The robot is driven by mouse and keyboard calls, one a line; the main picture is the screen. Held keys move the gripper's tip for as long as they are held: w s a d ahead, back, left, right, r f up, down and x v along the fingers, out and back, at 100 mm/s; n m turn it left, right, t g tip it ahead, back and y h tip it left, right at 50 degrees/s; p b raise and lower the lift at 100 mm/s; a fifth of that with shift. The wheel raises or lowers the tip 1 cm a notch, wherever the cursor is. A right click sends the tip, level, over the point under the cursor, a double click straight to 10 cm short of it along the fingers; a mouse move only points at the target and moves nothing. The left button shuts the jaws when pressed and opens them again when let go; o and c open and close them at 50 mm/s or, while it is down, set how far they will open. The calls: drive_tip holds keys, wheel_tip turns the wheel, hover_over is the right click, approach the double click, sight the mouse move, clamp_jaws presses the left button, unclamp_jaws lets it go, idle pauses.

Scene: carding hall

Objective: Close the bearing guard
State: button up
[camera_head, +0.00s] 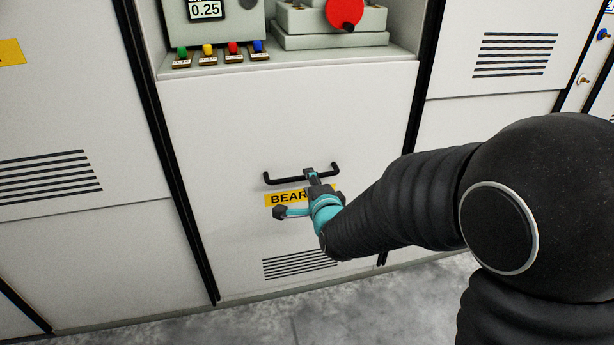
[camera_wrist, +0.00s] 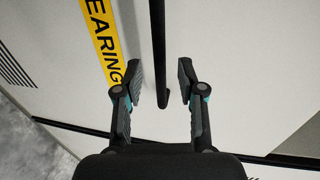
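The bearing guard (camera_head: 220,150) is a pale grey panel with a black bar handle (camera_head: 285,181) and a yellow label, partly hidden by my gripper. Whether the panel is fully flush with its neighbours I cannot tell. My gripper (camera_head: 295,193) is in front of the handle, fingers spread, one near the bar and one below it. In the wrist view the handle (camera_wrist: 158,50) runs between the two open fingers of my gripper (camera_wrist: 160,84), with visible gaps on both sides. The yellow label (camera_wrist: 101,40) lies left of it.
Above the panel is a recess with a display box (camera_head: 212,22), several coloured switches (camera_head: 208,50) and a red round knob (camera_head: 344,11). Louvred panels (camera_head: 515,55) stand on both sides. Grey floor (camera_head: 260,325) lies open below.

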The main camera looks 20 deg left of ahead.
drive_tip(key=shift+x, duration=1.9)
clamp_jaws()
